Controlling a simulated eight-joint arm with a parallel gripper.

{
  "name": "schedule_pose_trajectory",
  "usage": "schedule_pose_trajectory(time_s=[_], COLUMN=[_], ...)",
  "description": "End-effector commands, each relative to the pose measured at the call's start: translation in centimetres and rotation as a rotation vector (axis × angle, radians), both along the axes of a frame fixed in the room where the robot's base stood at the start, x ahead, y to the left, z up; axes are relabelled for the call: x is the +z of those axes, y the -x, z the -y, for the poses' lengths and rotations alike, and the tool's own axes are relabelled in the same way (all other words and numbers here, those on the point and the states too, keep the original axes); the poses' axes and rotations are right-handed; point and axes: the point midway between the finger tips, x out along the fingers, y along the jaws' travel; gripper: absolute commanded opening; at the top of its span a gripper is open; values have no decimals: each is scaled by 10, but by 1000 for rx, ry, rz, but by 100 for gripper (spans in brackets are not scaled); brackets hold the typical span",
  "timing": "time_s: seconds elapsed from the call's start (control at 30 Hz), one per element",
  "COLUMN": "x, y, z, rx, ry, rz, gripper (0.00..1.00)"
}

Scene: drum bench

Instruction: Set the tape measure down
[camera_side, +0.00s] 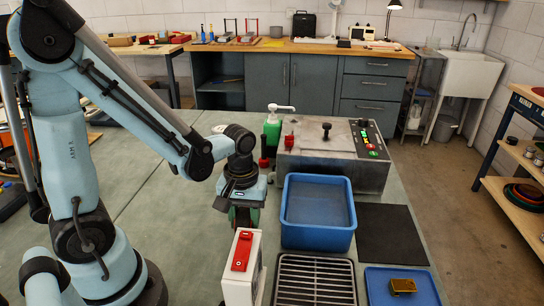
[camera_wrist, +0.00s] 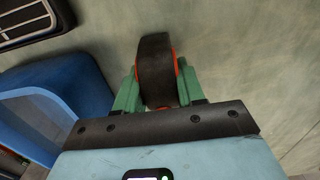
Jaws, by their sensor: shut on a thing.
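The tape measure (camera_wrist: 155,70) is a dark, rounded case with orange-red sides. My gripper (camera_wrist: 156,90) is shut on it, with a green finger on each side in the wrist view. In the side view my gripper (camera_side: 244,214) points down over the bench (camera_side: 165,235), just left of the blue bin. There the tape measure is mostly hidden by the fingers and the white box in front. I cannot tell whether it touches the bench.
The blue bin (camera_side: 318,238) stands close on the right. A white box with a red top piece (camera_side: 242,252) and a black grate (camera_side: 315,285) are in front. A grey control box (camera_side: 335,165) and green pump bottle (camera_side: 272,135) stand behind. The bench's left side is clear.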

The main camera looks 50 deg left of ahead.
Motion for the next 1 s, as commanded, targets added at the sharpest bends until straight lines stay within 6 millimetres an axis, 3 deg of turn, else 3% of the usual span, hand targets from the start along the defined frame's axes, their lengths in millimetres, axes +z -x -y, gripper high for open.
schedule_pose_trajectory(time_s=[0.27,0.3,0.47,0.77,1.0], x=[-3,-3,-3,-2,13], y=[0,0,0,0,0], z=[0,0,0,0,0], rx=[0,0,0,0,0], ry=[0,0,0,0,0], rz=[0,0,0,0,0], gripper=[0,40,64,64,64])
